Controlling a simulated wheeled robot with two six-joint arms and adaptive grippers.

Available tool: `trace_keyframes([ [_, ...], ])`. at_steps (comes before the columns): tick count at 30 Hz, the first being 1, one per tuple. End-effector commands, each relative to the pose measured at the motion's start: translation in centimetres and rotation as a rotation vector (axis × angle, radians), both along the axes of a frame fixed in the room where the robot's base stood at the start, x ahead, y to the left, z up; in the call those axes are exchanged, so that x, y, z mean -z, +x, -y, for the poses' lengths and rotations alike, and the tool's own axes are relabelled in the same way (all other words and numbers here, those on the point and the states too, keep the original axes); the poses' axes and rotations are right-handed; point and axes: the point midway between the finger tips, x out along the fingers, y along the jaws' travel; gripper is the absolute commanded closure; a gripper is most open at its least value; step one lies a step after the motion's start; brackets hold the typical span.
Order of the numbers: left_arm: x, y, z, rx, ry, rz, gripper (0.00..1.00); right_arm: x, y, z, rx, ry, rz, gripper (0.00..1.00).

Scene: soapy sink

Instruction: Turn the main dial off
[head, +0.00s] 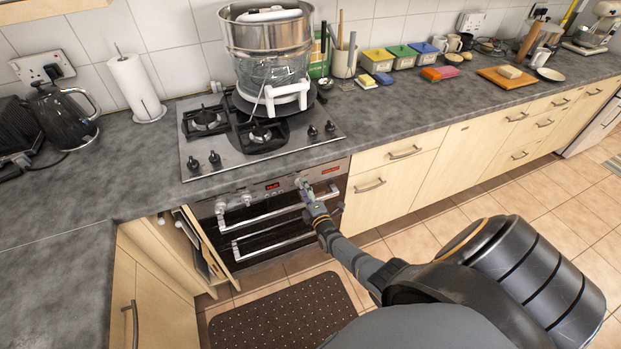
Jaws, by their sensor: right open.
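The built-in oven (262,226) sits under the counter, with two silver handle bars across its dark front. Its control panel holds a left dial (221,206), a second dial (247,200) and a lit red display (272,187). My right gripper (302,185) is open at the right part of this panel, its fingertips close to the panel face. The gripper covers that part, so I cannot tell whether it touches a dial there. Which dial is the main one, and how it is turned, is too small to tell. My left gripper is not in view.
The gas hob (185,176) above has several black knobs and a large steel pot (265,40) stacked on it. A narrow cabinet (188,245) left of the oven stands open. A brown mat (285,315) lies on the floor. Drawers (400,160) are shut on the right.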

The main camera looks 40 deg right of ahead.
Motion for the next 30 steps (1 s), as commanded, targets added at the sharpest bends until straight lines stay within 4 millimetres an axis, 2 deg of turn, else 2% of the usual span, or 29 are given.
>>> trace_keyframes([
  [9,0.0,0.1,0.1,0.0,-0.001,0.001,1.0,0.1,-7.2,-1.8,-0.002,0.0,-0.004,0.43],
  [14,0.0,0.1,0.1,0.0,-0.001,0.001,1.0,0.1,-9.7,-2.4,-0.001,0.001,-0.003,0.43],
  [18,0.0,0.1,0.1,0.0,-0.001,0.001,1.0,0.0,-10.6,-2.6,-0.001,-0.001,-0.001,0.43],
  [30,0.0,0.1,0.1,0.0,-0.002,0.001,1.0,0.0,-10.7,-2.6,-0.001,-0.001,-0.001,0.43],
])
